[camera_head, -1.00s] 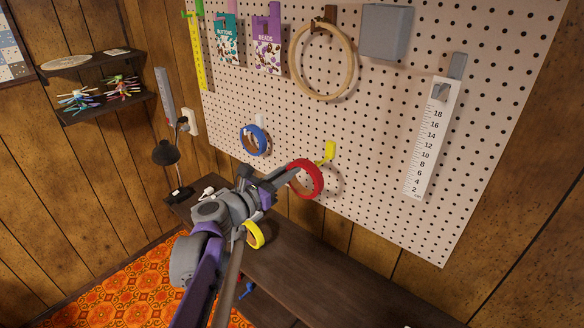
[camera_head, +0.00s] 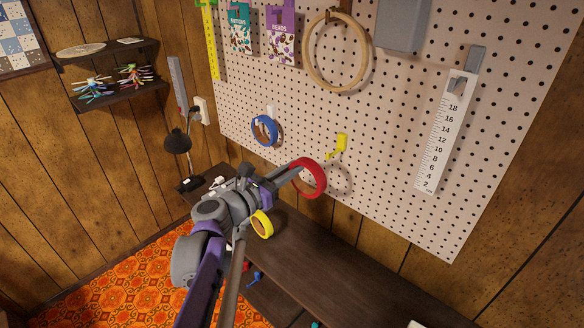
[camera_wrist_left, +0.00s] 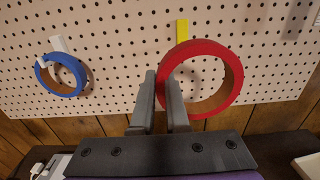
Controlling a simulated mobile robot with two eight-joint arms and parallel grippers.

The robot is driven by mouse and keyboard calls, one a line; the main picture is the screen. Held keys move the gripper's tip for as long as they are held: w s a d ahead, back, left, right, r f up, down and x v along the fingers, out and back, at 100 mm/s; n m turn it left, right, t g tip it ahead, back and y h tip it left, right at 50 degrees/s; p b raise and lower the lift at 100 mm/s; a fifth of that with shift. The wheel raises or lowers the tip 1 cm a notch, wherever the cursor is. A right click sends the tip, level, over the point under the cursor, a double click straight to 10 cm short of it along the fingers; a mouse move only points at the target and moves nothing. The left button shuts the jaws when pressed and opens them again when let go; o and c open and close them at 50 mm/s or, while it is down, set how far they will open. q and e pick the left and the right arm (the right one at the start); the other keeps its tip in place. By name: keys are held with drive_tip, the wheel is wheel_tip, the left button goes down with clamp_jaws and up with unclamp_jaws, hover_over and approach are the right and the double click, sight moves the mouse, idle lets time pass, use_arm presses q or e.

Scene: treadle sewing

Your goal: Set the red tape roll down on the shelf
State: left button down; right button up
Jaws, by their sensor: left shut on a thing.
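The red tape roll (camera_head: 323,180) is held in front of the pegboard, below and left of a yellow hook (camera_head: 341,142). My left gripper (camera_head: 296,168) is shut on the left side of its ring. The left wrist view shows the red roll (camera_wrist_left: 204,47) with one side between the gripper fingers (camera_wrist_left: 160,80). The roll is in the air, above the dark wooden shelf (camera_head: 330,268) along the wall. My left arm hides part of that shelf. My right gripper is not in view.
A yellow tape roll (camera_head: 268,226) is on the dark shelf, partly behind my arm. A blue tape roll (camera_head: 275,131) hangs on the pegboard (camera_head: 390,120). A black lamp (camera_head: 178,142) stands at the left end. The shelf's middle looks clear. A small wall shelf (camera_head: 120,93) is far left.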

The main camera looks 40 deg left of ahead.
use_arm(q)
drive_tip(key=shift+s+a+f+b, duration=0.2)
drive_tip(key=shift+a+f+b, duration=0.65)
drive_tip(key=shift+f+b, duration=2.7)
drive_tip(key=shift+s+a+f+b, duration=0.25)
drive_tip(key=shift+a+f+b, duration=0.7)
drive_tip(key=shift+f, duration=5.15)
drive_tip(key=shift+s+a+f+b, duration=0.2)
drive_tip(key=shift+a+f+b, duration=0.55)
drive_tip(key=shift+f+b, duration=2.85)
use_arm(e)
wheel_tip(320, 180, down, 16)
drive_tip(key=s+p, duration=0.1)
drive_tip(key=p, duration=0.1)
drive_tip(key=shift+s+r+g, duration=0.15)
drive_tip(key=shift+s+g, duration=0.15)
use_arm(q)
drive_tip(key=shift+f, duration=1.6)
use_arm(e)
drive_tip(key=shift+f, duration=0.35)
use_arm(q)
drive_tip(key=c, duration=0.8)
unclamp_jaws()
drive_tip(key=shift+c, duration=0.2)
drive_tip(key=s, duration=1)
drive_tip(key=shift+s+a, duration=0.4)
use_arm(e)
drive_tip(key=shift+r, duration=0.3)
